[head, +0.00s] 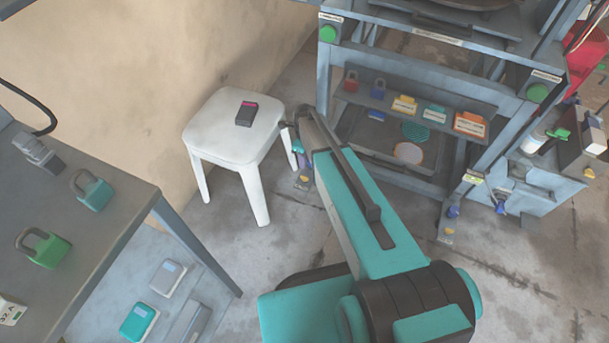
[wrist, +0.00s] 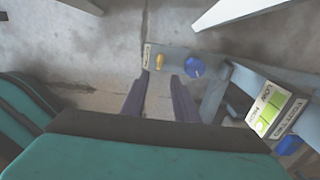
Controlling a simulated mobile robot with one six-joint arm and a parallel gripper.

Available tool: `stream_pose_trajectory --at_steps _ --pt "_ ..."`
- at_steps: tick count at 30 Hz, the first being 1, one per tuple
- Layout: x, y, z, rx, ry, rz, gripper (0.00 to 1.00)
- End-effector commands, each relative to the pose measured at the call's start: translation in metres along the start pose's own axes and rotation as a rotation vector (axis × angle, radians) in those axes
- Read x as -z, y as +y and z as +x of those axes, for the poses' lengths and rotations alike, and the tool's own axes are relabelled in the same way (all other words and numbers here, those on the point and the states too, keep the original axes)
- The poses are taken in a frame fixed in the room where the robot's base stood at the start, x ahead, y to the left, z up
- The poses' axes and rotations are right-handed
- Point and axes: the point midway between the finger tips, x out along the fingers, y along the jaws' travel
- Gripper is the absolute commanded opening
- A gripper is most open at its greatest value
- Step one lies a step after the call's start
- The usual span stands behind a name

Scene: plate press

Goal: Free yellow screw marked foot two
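A small yellow screw (wrist: 160,61) stands on a grey foot plate (wrist: 175,56) in the wrist view, with a round blue knob (wrist: 194,67) to its right. My gripper (wrist: 160,88) is open and empty, its two dark fingers apart and pointing toward the plate. The yellow screw shows just beyond the fingertips, nearer the left one; no contact is visible. A tag (wrist: 272,110) with a lit green panel stands to the right, its lettering upside down and hard to read. In the head view the yellow screw (head: 304,179) sits low by the press's left leg, below my arm's end.
A white stool (head: 230,145) with a dark device (head: 246,113) stands left of my arm. The press frame (head: 325,75) rises behind it. Another foot with a yellow screw (head: 447,232) is at the right. A grey bench (head: 90,225) with padlocks is at the left.

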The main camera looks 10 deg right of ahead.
Motion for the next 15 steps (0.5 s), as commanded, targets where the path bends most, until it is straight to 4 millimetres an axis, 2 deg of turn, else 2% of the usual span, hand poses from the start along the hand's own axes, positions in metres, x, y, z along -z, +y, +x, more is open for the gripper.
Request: stream_pose_trajectory --at_steps 15 --pt "0.000 -0.001 0.075 0.000 0.000 0.000 0.27"
